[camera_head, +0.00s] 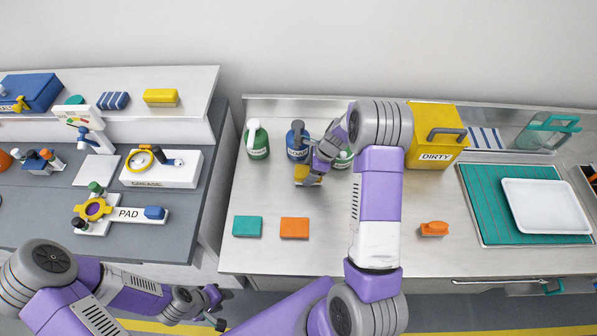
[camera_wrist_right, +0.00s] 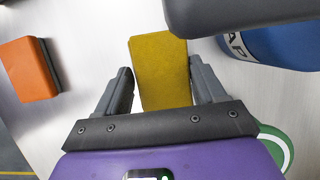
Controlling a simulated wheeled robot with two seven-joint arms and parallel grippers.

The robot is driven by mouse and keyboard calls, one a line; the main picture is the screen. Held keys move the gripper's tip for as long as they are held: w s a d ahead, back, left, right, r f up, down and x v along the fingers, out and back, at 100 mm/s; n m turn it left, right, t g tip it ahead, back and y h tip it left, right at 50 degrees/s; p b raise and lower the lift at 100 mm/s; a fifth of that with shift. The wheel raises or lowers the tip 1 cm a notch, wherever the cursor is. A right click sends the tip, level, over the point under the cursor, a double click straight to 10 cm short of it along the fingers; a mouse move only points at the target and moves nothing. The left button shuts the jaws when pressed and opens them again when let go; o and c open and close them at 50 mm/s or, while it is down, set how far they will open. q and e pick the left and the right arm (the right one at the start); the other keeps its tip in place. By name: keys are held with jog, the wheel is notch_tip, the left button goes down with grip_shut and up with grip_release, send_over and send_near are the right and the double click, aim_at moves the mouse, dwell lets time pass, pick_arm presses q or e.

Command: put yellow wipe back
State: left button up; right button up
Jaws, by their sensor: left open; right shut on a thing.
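The yellow wipe (camera_head: 300,182) is a small yellow block between the fingers of my right gripper (camera_head: 311,174), in front of the blue soap bottle (camera_head: 297,144). In the right wrist view the yellow wipe (camera_wrist_right: 160,62) sits between both fingers of the gripper (camera_wrist_right: 160,85), which is shut on it. I cannot tell whether it touches the counter. A teal wipe (camera_head: 247,226) and an orange wipe (camera_head: 294,228) lie side by side on the counter near its front; the orange one also shows in the wrist view (camera_wrist_right: 29,69). My left gripper (camera_head: 218,308) is open and empty, low at the left.
A green bottle (camera_head: 257,141) stands left of the blue one; another bottle (camera_head: 344,158) is partly hidden by my right arm. A yellow DIRTY bin (camera_head: 430,150), an orange brush-like item (camera_head: 434,229) and a white tray (camera_head: 545,205) are right. Counter around the wipes is clear.

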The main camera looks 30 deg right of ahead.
aim_at(299, 172)
jog(key=w+a, duration=0.2)
jog(key=a, duration=0.1)
jog(key=shift+a+f, duration=0.1)
jog(key=shift+f, duration=0.3)
jog(key=shift+f, duration=0.1)
jog(key=o, duration=1.2)
jog(key=shift+f, duration=0.1)
jog(key=p+v, duration=0.1)
jog(key=v, duration=0.5)
jog(key=shift+w+r, duration=0.1)
jog(key=shift+r, duration=0.25)
jog(key=shift+d+r, duration=0.25)
jog(key=shift+r, duration=0.2)
